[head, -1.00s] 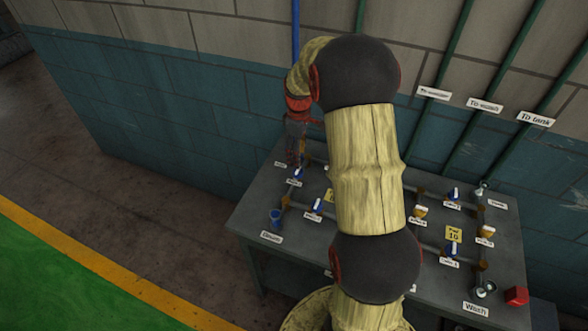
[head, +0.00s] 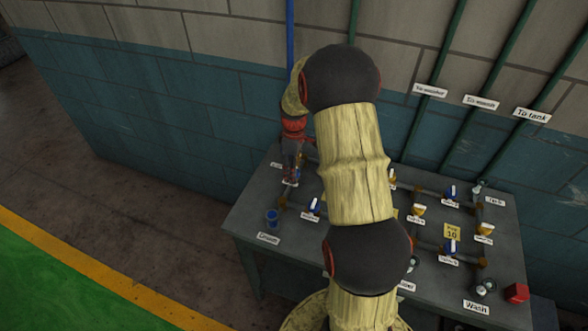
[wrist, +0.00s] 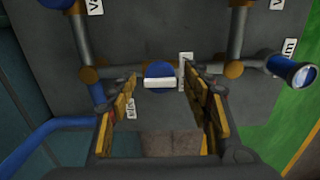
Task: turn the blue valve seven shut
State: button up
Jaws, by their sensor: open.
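In the wrist view a blue valve (wrist: 160,70) with a white bar handle (wrist: 160,83) sits on a grey pipe between two brass joints. The bar lies roughly along that pipe. My gripper (wrist: 161,88) is open, with one finger on each side of the valve and a gap to the bar on both sides. The label beside the valve is turned and partly covered by the right finger, so I cannot read its number. In the head view my gripper (head: 291,176) is over the left back of the bench and mostly hides this valve.
The grey bench (head: 246,222) carries several other blue and yellow valves, including a blue one (head: 314,207) near the front left. A blue cup-like fitting (head: 272,218) stands at the left edge. A red block (head: 516,292) lies front right. A wall stands behind; my arm hides the bench middle.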

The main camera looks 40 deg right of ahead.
jog(key=shift+c, duration=0.8)
jog(key=c, duration=1)
jog(key=shift+m, duration=0.3)
jog(key=m+p, duration=0.2)
jog(key=m, duration=0.1)
jog(key=shift+r+m, duration=0.1)
jog(key=shift+m, duration=0.2)
jog(key=m+p, duration=0.1)
jog(key=m, duration=0.3)
jog(key=shift+m+p, duration=0.3)
jog(key=shift+p, duration=0.05)
jog(key=m+p, duration=0.1)
jog(key=m, duration=0.3)
jog(key=shift+m, duration=0.3)
jog(key=m+p, duration=0.1)
jog(key=m, duration=0.3)
jog(key=shift+m, duration=0.3)
